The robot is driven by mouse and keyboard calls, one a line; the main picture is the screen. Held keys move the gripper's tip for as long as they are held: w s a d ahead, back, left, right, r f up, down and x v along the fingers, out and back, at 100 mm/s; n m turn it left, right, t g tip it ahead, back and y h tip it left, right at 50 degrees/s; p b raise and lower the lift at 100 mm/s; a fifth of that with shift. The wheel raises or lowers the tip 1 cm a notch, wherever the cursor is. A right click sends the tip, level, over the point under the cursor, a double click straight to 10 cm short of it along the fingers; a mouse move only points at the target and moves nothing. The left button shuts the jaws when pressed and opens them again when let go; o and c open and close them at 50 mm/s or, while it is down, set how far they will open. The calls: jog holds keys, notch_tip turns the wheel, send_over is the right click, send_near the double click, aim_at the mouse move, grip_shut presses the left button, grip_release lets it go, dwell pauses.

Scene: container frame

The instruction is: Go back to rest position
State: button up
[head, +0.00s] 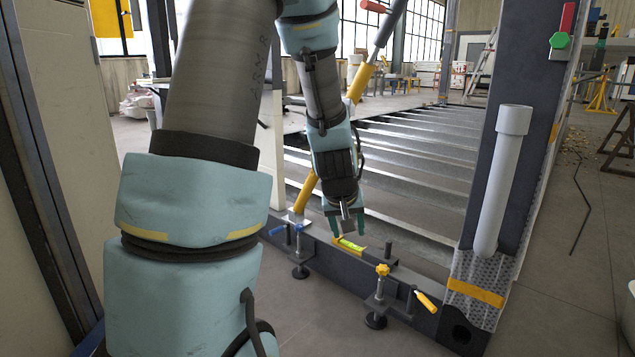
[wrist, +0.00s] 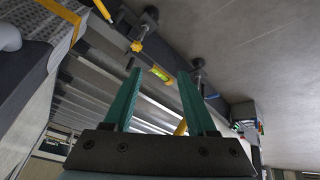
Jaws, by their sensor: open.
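My gripper (head: 345,223) points down above the dark lower beam of the container frame (head: 318,260). Its two teal fingers are apart with nothing between them. In the wrist view my gripper (wrist: 158,92) is open, and its fingers reach toward the beam. A small yellow spirit level (head: 349,245) lies on the beam just below the fingertips, apart from them. It also shows between the fingers in the wrist view (wrist: 160,74). My arm covers much of the left of the head view.
Clamps with a yellow knob (head: 382,270) and a blue handle (head: 278,230) sit on the beam. A dark upright post with a grey pipe (head: 501,180) stands at right. Metal cross-members (head: 420,160) lie behind. A white panel (head: 60,110) is close at left. Floor at right is mostly clear.

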jog(key=s+a+r+g+y+p, duration=0.1)
jog(key=s+a+r+g+p, duration=0.15)
jog(key=s+a, duration=0.45)
jog(key=s+a+r+g+y+p, duration=0.1)
jog(key=s+a+r, duration=0.2)
jog(key=s+a, duration=0.45)
notch_tip(320, 180, up, 36)
jog(key=p, duration=3.6)
jog(key=shift+d+m, duration=0.35)
jog(key=shift+m, duration=0.05)
jog(key=shift+w+d+f+g, duration=0.1)
jog(key=shift+w+g, duration=0.15)
jog(key=shift+w, duration=0.6)
